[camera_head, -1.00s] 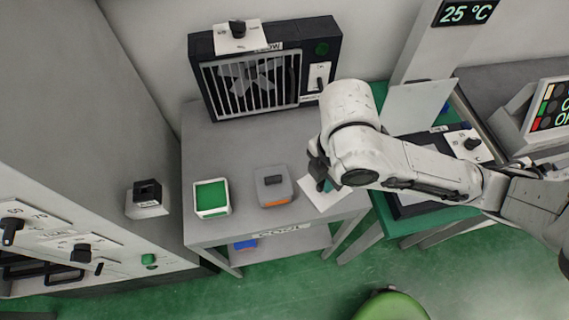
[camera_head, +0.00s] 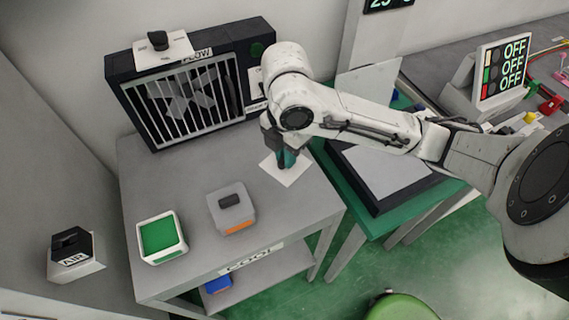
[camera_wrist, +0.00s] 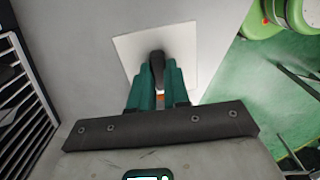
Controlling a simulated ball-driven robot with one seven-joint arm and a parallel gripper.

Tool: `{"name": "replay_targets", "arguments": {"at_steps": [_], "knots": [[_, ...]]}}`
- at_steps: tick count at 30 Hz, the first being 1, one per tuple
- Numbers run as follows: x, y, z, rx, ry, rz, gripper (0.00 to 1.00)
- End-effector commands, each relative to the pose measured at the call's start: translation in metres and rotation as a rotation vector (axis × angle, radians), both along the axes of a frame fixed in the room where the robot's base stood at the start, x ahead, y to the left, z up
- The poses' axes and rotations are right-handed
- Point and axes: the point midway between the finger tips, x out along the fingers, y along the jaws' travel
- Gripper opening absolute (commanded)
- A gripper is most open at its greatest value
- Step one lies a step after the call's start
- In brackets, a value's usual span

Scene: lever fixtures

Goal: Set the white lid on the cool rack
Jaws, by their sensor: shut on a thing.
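The white lid (camera_head: 279,174) is a thin square plate with a dark upright knob, which shows clearly in the wrist view (camera_wrist: 133,53). My gripper (camera_head: 287,159) points down at the lid, and its green fingers (camera_wrist: 157,85) are shut on the knob. The cool rack (camera_head: 180,185) is a grey table with a COOL label on its front edge and a lower shelf. The lid is over the right part of its top, inside the right edge. I cannot tell whether the lid touches the top.
A green-topped white box (camera_head: 161,238) and a grey box with an orange strip (camera_head: 231,209) stand left of the lid. A black fan unit (camera_head: 190,85) stands behind. A green table (camera_head: 372,190) adjoins on the right. A blue item (camera_head: 217,284) lies on the lower shelf.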

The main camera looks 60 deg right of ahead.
Motion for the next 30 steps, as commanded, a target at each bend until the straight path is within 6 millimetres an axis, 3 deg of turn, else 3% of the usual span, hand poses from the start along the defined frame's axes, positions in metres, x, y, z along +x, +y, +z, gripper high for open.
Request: {"name": "replay_targets", "arguments": {"at_steps": [1,7,13,19,30], "knots": [[0.003,-0.005,-0.012,0.005,0.003,-0.005,0.00],[0.015,-0.023,-0.034,0.000,0.003,-0.001,0.00],[0.021,-0.031,-0.046,-0.001,0.003,-0.001,0.00],[0.021,-0.031,-0.071,0.001,0.003,-0.001,0.00],[0.021,-0.030,-0.078,-0.001,0.000,0.001,0.00]]}}
